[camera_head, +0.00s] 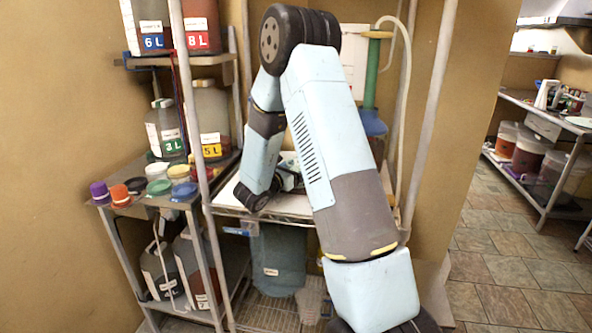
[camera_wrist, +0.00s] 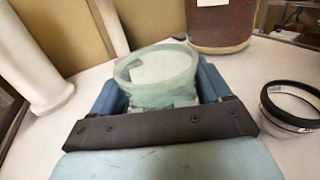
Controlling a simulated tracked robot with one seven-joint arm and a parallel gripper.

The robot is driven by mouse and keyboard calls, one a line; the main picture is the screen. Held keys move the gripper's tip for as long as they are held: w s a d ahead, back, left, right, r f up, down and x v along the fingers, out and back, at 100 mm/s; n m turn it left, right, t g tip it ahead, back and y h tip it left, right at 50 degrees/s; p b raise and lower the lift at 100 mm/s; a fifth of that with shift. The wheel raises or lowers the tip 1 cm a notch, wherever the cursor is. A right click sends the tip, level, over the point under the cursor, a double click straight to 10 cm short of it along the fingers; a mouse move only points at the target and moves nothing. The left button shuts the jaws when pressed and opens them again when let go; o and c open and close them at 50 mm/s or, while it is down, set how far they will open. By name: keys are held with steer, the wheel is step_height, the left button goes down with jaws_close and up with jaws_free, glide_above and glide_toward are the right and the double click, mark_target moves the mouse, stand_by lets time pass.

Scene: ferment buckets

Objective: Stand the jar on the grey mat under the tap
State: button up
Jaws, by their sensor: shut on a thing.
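In the wrist view, a clear glass jar (camera_wrist: 157,72) with a pale green, open round rim stands between the blue fingers of my gripper (camera_wrist: 160,92). The gripper is shut on the jar, one finger on each side. The jar looks about upright, over or on a white surface (camera_wrist: 85,140); I cannot tell whether its base touches. In the head view my arm hides most of the gripper and the jar. I cannot make out the grey mat or the tap for certain in either view.
A black-rimmed clear vessel (camera_wrist: 291,105) stands right of my gripper. A larger container (camera_wrist: 220,25) is behind the jar, and a white post (camera_wrist: 30,65) is at left. In the head view, shelves with jugs and lids (camera_head: 158,187) stand left; a metal upright (camera_head: 428,120) stands right.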

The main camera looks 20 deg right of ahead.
steer(key=o, duration=1.2)
